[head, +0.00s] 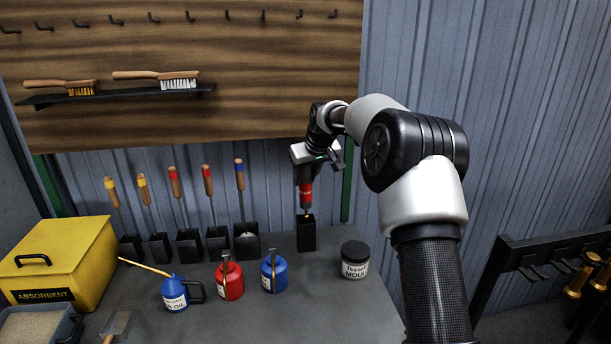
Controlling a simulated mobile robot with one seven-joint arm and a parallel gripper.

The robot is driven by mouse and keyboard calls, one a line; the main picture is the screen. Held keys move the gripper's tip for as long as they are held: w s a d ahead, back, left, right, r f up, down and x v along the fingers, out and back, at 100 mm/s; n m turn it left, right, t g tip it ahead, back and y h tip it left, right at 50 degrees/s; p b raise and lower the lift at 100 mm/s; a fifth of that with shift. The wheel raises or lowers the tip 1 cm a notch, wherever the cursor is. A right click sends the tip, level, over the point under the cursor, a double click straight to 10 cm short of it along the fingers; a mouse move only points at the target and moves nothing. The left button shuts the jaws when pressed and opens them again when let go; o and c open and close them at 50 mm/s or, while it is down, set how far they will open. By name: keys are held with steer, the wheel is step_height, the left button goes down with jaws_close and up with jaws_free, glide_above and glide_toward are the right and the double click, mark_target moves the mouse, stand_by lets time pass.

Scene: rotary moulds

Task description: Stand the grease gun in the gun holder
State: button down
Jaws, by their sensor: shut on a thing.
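The grease gun (306,192) has a red body with a dark upper part and a thin brassy tip pointing down. It hangs upright in my gripper (308,163), which is shut on its upper part. The gun holder (306,234) is a narrow black upright box at the back right of the bench. The grease gun is directly over it in the picture, with its tip at about the holder's top opening. I cannot tell whether the tip is inside or just above the rim. The gripper's fingers are partly hidden by the wrist and the gun.
A dark jar (355,260) stands right of the holder. A blue can (274,271), a red can (229,278) and a blue oil can (174,292) stand in front. Black bins (247,241) with handled tools line the back left. A yellow box (60,258) is far left.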

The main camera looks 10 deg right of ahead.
mark_target(307, 201)
steer(key=shift+f+b, duration=3)
steer(key=shift+f, duration=1.85)
steer(key=c, duration=1.3)
jaws_free()
steer(key=shift+s, duration=0.1)
steer(key=v, duration=1.7)
steer(key=shift+s+r, duration=0.1)
steer(key=shift+s, duration=0.05)
